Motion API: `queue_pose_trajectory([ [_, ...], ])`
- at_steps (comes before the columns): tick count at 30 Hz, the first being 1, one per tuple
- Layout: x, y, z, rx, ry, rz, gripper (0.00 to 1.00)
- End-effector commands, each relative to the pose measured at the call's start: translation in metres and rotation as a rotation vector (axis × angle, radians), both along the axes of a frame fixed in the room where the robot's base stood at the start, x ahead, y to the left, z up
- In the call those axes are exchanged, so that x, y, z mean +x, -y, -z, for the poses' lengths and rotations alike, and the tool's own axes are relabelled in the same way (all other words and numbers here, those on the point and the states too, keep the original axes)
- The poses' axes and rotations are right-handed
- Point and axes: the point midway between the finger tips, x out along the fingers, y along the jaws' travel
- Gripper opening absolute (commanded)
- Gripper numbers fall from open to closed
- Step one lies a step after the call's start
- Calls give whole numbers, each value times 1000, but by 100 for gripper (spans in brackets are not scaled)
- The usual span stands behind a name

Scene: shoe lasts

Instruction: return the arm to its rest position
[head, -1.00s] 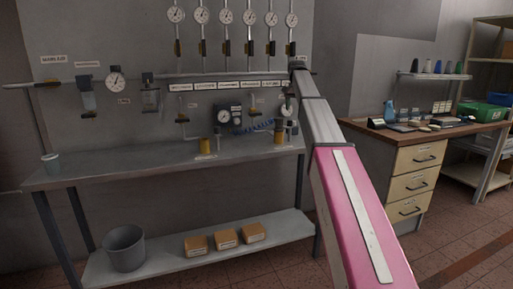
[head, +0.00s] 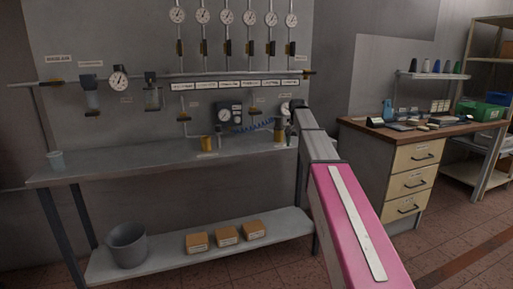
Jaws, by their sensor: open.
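My arm, a pink link with a white strip and a grey link beyond it, reaches from the bottom right up toward the wall bench in the head view. Its far end is in front of the right end of the bench, close to the gauges in the picture. My gripper cannot be made out; the far end of the arm shows only a dark, small shape and no fingers. Nothing held can be seen.
Below are a bucket (head: 127,246) and several cardboard boxes (head: 227,236). A wooden-topped desk (head: 400,140) with drawers stands to the right. Tiled floor is open between.

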Motion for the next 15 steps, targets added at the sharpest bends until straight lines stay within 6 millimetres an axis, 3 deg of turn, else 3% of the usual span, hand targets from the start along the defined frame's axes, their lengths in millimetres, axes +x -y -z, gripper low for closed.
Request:
queue_pose_trajectory([
  [1, -22, 0, 28, -1, -4, -15, 59],
  [3, -40, 1, 61, -1, -4, -38, 59],
  [9, -98, 2, 146, -1, -4, -106, 59],
  [15, -163, 2, 217, -2, -3, -173, 59],
])
